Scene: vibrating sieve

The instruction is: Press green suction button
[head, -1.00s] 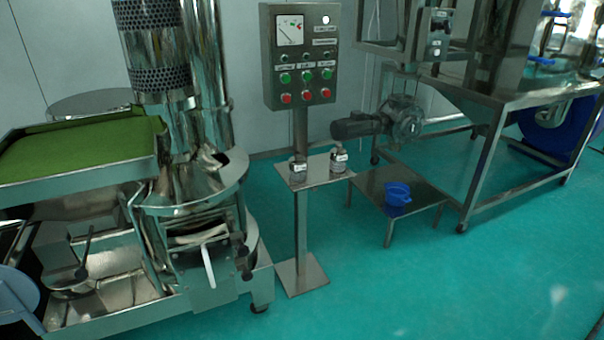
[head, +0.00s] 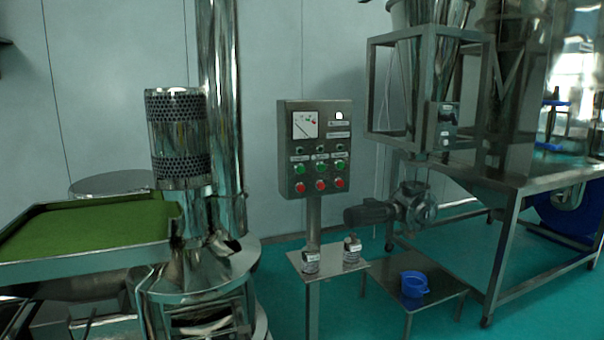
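A grey metal control box (head: 315,149) stands on a post near the middle of the head view. It has a white dial gauge at its upper left, a row of green buttons and a row of red buttons below. The green buttons are left (head: 299,169), middle (head: 320,167) and right (head: 340,165). Their labels are too small to read, so I cannot tell which one is suction. Neither of my grippers shows in the head view.
A sieve machine with a green tray (head: 90,232) stands at the left. A small shelf (head: 327,265) with two jars sits below the box. A low table (head: 424,287) holds a blue cup (head: 414,284). A large metal frame (head: 505,240) stands at the right.

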